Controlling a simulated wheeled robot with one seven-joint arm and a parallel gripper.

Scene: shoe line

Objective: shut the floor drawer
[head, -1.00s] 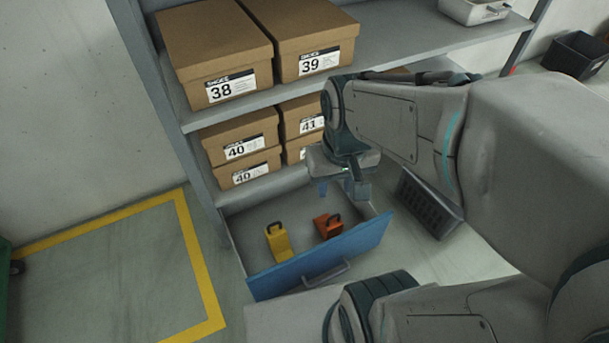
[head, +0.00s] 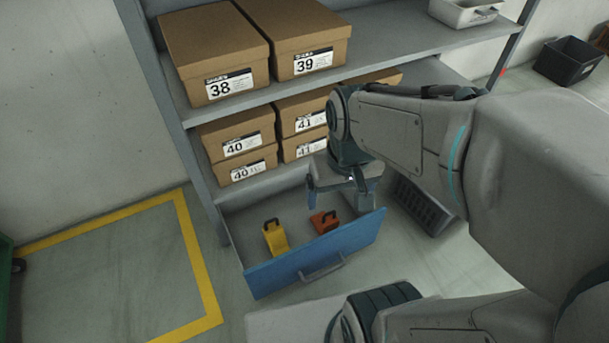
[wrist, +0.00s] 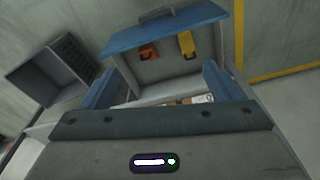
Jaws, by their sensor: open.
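The floor drawer (head: 316,256) stands pulled out from the bottom of the shelf, with a blue front and a grey bar handle (head: 322,267). Inside it lie a yellow item (head: 275,239) and an orange item (head: 323,222), each with a dark handle. My gripper (head: 340,205) hangs over the rear right part of the drawer, its blue fingers apart and empty. In the wrist view the drawer front (wrist: 165,28) shows at the top, beyond the two fingers (wrist: 160,92). I cannot tell how high the fingers are above the drawer.
The shelf holds shoe boxes (head: 212,60) above the drawer. A dark grey crate (head: 423,207) sits on the floor just right of the drawer. Yellow floor tape (head: 199,270) marks an area at left. A black bin (head: 570,61) stands far right.

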